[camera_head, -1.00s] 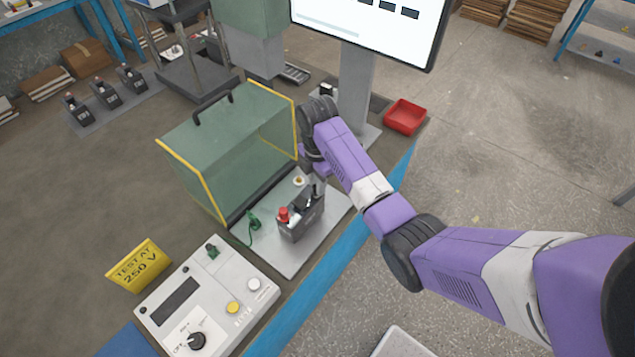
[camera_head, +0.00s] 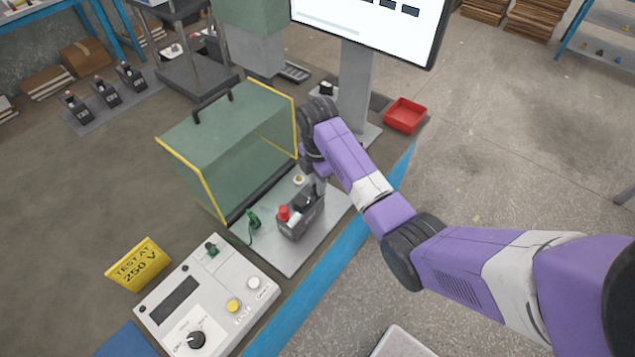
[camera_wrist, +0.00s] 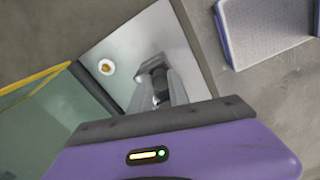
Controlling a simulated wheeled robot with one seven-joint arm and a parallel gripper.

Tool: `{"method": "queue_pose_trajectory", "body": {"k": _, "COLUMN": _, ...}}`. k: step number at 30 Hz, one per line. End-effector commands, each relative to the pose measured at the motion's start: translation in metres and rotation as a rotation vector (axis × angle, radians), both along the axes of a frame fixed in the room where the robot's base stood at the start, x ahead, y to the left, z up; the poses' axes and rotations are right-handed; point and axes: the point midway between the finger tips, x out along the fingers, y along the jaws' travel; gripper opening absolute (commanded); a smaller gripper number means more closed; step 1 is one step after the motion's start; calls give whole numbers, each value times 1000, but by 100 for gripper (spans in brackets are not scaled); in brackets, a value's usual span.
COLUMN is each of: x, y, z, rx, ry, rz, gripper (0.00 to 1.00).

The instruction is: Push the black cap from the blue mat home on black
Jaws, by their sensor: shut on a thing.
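The dark grey battery block (camera_head: 301,220) stands on the grey metal plate (camera_head: 295,258) in front of the green guard box. A red cap (camera_head: 283,213) sits on its left end, and a pale post shows beside it. My gripper (camera_head: 318,187) is low at the block's right end, partly hidden by my wrist. In the wrist view my gripper (camera_wrist: 160,94) is shut on a small dark piece, the black cap (camera_wrist: 159,81), held between the grey fingers. Whether the cap is fully seated on the black post cannot be seen. The blue mat (camera_head: 126,342) shows bare at the lower left.
The green guard box (camera_head: 235,150) with yellow edges stands close left of my gripper. A tester (camera_head: 205,295) with knobs and a yellow "TEST AT 250 V" sign (camera_head: 139,266) are at front left. A red bin (camera_head: 405,116) and a screen post (camera_head: 357,90) stand behind.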

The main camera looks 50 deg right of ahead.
Motion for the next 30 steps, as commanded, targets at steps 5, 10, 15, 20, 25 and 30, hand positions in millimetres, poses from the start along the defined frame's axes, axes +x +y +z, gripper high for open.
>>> {"method": "queue_pose_trajectory", "body": {"k": 5, "x": -1, "y": 0, "z": -3, "rx": 1, "ry": 2, "rz": 0, "gripper": 0}}
{"method": "queue_pose_trajectory", "body": {"k": 10, "x": -1, "y": 0, "z": -3, "rx": 1, "ry": 2, "rz": 0, "gripper": 0}}
{"method": "queue_pose_trajectory", "body": {"k": 15, "x": -1, "y": 1, "z": -3, "rx": 2, "ry": 3, "rz": 0, "gripper": 41}}
{"method": "queue_pose_trajectory", "body": {"k": 20, "x": -1, "y": 0, "z": -3, "rx": 1, "ry": 2, "rz": 0, "gripper": 47}}
{"method": "queue_pose_trajectory", "body": {"k": 25, "x": 0, "y": 0, "z": -2, "rx": 0, "ry": 1, "rz": 0, "gripper": 61}}
{"method": "queue_pose_trajectory", "body": {"k": 30, "x": 0, "y": 0, "z": -2, "rx": 0, "ry": 1, "rz": 0, "gripper": 69}}
